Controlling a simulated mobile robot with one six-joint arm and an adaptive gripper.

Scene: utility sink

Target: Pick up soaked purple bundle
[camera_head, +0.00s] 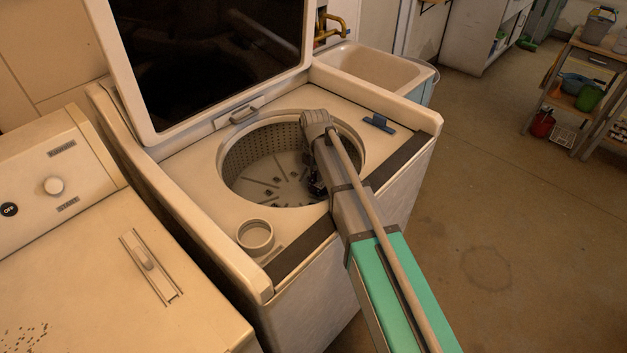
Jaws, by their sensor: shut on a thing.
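My arm reaches over the front of the top-loading washer and bends down into its open round drum (235,165). My gripper (317,186) is a small dark shape inside the drum, at its right side, partly covered by my own arm. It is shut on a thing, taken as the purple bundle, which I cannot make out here. No purple cloth shows clearly. The visible drum floor, with its ribs and dark spots, looks bare.
The washer lid (212,62) stands open behind the drum. A round cup-like opening (256,237) and a blue object (379,123) are on the washer top. A second machine (120,290) is at left. A utility sink (372,75) stands behind; open floor lies right.

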